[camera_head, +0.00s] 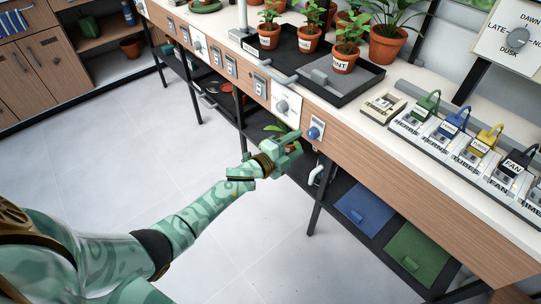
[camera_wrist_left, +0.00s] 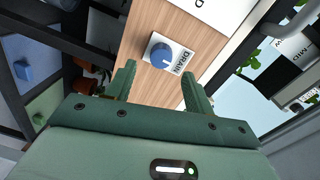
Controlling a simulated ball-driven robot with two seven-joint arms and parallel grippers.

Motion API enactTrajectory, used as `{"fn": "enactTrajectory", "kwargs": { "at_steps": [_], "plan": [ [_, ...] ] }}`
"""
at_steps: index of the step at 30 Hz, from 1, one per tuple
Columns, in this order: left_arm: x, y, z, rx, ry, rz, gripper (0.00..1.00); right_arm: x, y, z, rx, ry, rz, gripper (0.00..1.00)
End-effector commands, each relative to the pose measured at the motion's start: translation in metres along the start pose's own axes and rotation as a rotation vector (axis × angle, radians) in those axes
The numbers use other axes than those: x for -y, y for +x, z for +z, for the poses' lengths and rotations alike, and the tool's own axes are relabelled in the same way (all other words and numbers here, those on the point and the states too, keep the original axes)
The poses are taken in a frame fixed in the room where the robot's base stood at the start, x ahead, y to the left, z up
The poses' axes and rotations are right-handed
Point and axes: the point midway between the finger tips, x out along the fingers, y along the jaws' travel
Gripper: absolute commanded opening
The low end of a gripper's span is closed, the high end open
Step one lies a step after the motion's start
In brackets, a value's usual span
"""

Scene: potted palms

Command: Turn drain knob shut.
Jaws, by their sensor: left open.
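The drain knob (camera_head: 314,133) is a round blue knob on a white plate on the wooden front of the bench. In the left wrist view the blue knob (camera_wrist_left: 161,56) carries a pale mark, and its plate reads DRAIN. My left gripper (camera_head: 294,143) is green and open, just left of the knob in the head view. In the left wrist view the knob shows between and beyond the two fingertips (camera_wrist_left: 160,80). The fingers appear apart from it. My right gripper is not in view.
A grey-white knob (camera_head: 282,106) sits on the same front, left of the drain knob. Above stands a black tray (camera_head: 371,82) with potted plants. A power strip (camera_head: 462,160) with coloured plugs lies to the right. The floor is clear.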

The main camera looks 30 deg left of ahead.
Motion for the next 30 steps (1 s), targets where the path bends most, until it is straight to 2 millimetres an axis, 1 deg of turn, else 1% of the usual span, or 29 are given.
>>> {"fn": "enactTrajectory", "kwargs": {
  "at_steps": [1,6,9,12,15,18,30],
  "plan": [
    [0.007,-0.015,-0.002,0.000,0.001,-0.002,0.53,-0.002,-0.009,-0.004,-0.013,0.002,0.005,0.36],
    [0.005,-0.062,-0.001,0.001,0.000,-0.001,0.53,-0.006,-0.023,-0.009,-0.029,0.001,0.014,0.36],
    [0.004,-0.084,-0.001,0.001,-0.001,0.000,0.53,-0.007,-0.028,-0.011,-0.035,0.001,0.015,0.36],
    [0.002,-0.100,0.000,0.002,0.000,0.000,0.53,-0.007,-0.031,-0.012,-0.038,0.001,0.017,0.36],
    [0.002,-0.110,0.000,0.000,-0.001,-0.001,0.53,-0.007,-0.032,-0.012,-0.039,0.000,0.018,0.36],
    [0.001,-0.114,0.000,0.001,-0.001,0.000,0.53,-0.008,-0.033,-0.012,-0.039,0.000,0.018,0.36],
    [0.000,-0.115,0.001,0.001,-0.001,0.000,0.53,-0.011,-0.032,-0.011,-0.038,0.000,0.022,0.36]
  ]
}}
